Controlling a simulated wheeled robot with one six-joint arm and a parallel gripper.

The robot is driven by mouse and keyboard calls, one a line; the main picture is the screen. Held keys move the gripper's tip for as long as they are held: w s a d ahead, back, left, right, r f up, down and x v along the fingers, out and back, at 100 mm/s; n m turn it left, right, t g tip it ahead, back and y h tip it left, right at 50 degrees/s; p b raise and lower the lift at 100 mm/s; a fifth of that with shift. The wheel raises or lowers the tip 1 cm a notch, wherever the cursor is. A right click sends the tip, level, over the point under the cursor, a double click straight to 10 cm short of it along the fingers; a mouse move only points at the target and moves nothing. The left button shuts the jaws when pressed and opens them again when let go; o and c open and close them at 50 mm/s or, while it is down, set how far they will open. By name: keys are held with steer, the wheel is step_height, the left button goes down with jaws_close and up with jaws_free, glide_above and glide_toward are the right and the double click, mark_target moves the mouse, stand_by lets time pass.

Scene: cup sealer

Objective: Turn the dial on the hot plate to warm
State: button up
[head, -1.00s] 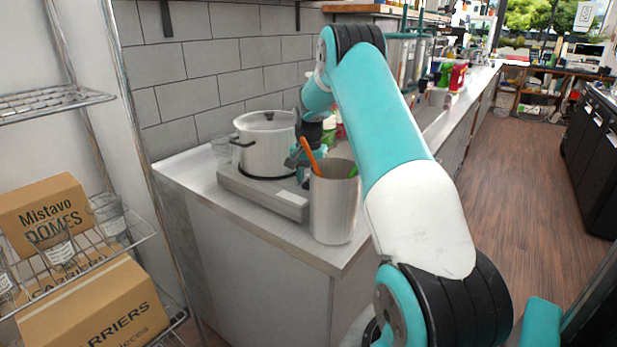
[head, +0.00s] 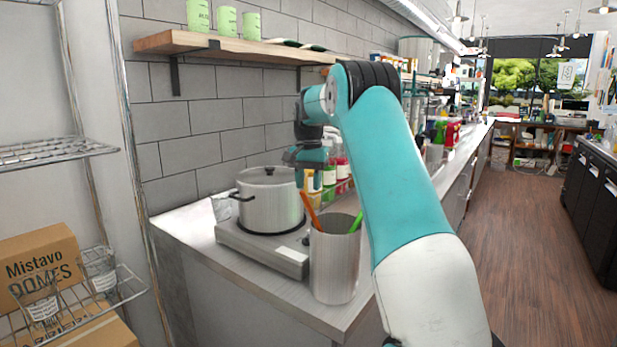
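The hot plate (head: 258,252) is a flat silver-grey unit on the near end of the counter. A lidded silver pot (head: 270,203) stands on it. A small dark shape, perhaps the dial (head: 306,240), shows at its right end beside the metal canister, too small to read its setting. My gripper (head: 304,183) is above and behind the hot plate's right end, just right of the pot lid and apart from the hot plate. It points down; its fingers are small and partly lost against the bottles, so I cannot tell its opening.
A metal canister (head: 335,268) with orange and green handles stands in front of the hot plate's right end. Bottles (head: 340,172) stand behind my gripper. A wooden shelf (head: 230,47) with green cups hangs above. A wire rack with boxes (head: 42,268) is at left.

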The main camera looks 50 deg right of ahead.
step_height(320, 180, up, 2)
steer(key=shift+r, duration=0.25)
stand_by(0.5)
